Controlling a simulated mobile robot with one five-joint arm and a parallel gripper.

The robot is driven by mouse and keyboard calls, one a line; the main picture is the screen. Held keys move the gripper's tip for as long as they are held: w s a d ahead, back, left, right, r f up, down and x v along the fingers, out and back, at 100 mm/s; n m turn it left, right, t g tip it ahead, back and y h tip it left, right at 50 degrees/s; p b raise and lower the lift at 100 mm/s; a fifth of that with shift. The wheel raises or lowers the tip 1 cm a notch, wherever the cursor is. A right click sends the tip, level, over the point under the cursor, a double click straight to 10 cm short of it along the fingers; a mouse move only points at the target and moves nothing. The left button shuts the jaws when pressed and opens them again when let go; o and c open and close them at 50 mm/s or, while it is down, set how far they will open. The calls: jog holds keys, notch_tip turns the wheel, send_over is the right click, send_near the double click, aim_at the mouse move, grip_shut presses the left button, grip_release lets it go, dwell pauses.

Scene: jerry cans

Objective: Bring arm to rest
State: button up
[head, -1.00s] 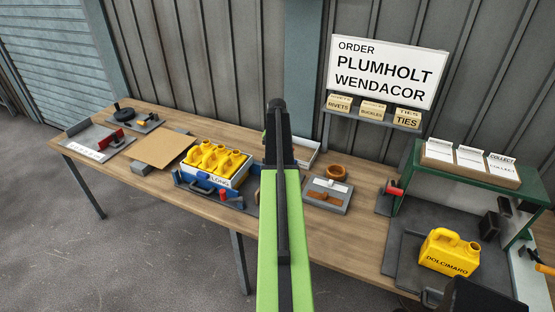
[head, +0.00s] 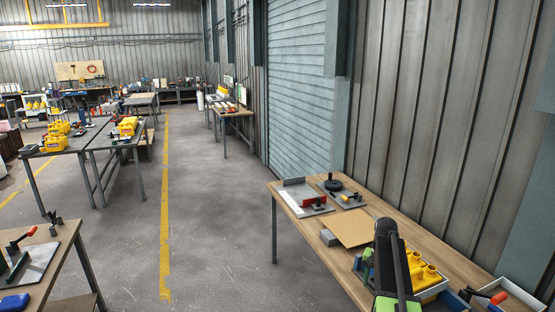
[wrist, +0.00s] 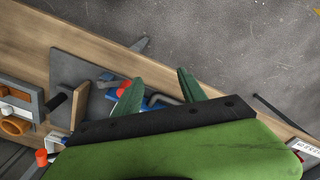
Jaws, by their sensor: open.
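My arm (head: 392,255) rises from the bottom right of the head view, dark at its far end and green nearer me, in front of the wooden bench (head: 335,262). My gripper is mostly hidden behind it there. In the wrist view my gripper (wrist: 158,92) shows two dark green fingers spread apart, with nothing held between them. It is above the bench, over a clamp with blue and red parts (wrist: 124,90); the height above it is hard to tell.
A cardboard sheet (head: 358,228) and a red-handled fixture (head: 316,202) lie farther along. Another workbench corner (head: 42,255) is at left. Open floor (head: 215,230) lies between, with a yellow line.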

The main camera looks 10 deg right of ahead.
jog(key=s+a+f+n+b, duration=0.1)
jog(key=a+f+n+b, duration=0.2)
jog(key=a, duration=2.1)
jog(key=s+a+n, duration=0.5)
jog(key=s+a, duration=0.4)
jog(key=a, duration=0.2)
jog(key=shift+s+f+n, duration=0.3)
jog(key=shift+c, duration=0.3)
